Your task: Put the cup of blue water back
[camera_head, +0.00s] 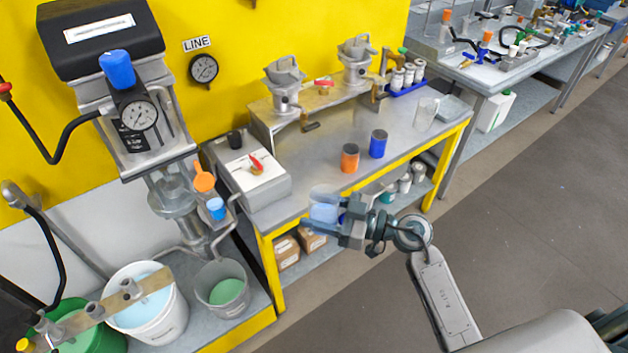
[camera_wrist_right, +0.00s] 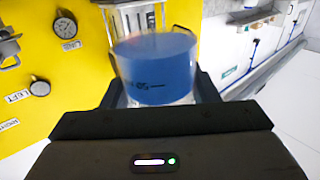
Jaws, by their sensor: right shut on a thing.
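The clear cup of blue water (camera_head: 323,211) is held in front of the workbench's front edge, apart from the bench top in the head view. My right gripper (camera_head: 330,215) is shut on it, with a finger on either side. In the right wrist view the cup (camera_wrist_right: 158,72) fills the space between the dark fingers of the right gripper (camera_wrist_right: 160,92), and its blue content shows through the wall. My left gripper is in neither view.
The workbench (camera_head: 318,172) has clear room around its middle. On it stand an orange can (camera_head: 349,158), a blue can (camera_head: 378,144), an empty clear beaker (camera_head: 425,113) and a grey box (camera_head: 252,178). Buckets (camera_head: 222,288) stand at lower left, below a dispensing machine (camera_head: 140,110).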

